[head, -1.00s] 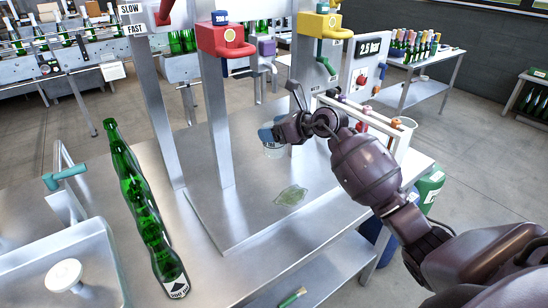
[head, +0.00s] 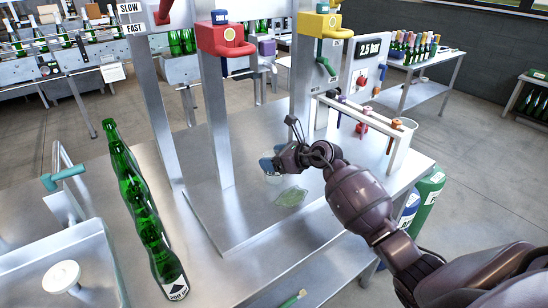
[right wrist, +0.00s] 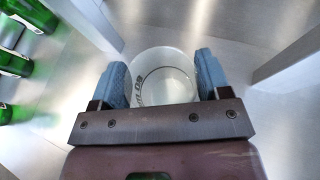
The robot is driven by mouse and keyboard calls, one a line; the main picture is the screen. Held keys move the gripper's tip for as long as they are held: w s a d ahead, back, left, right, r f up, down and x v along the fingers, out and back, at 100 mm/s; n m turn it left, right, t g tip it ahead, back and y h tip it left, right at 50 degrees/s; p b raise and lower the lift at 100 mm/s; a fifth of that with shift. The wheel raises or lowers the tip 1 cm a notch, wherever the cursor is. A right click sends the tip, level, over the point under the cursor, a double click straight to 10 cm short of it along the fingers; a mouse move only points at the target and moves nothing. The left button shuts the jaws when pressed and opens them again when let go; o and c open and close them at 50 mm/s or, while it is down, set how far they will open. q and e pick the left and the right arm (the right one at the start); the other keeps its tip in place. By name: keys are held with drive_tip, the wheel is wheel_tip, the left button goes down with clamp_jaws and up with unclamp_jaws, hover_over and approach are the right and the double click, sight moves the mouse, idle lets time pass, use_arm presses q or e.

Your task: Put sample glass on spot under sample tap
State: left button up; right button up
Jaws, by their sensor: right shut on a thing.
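My right gripper (head: 272,164) has blue fingertips and is shut on a clear sample glass (head: 273,179). In the right wrist view the glass (right wrist: 163,78) sits between both fingers, its round mouth facing the camera and dark lettering on its side. I cannot tell which is the sample tap, and no marked spot shows clearly. My left gripper is out of view.
A steel post (head: 217,120) rises left of the glass. A white rack (head: 400,150) with coloured handles stands right of it. The bench front (head: 240,215) is clear.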

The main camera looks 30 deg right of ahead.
drive_tip(key=shift+f, duration=0.15)
drive_tip(key=o, duration=1)
drive_tip(key=shift+c, duration=0.2)
drive_tip(key=shift+s+d+r, duration=0.15)
drive_tip(key=shift+r, duration=0.1)
drive_tip(key=v, duration=1.1)
drive_tip(key=shift+s, duration=0.3)
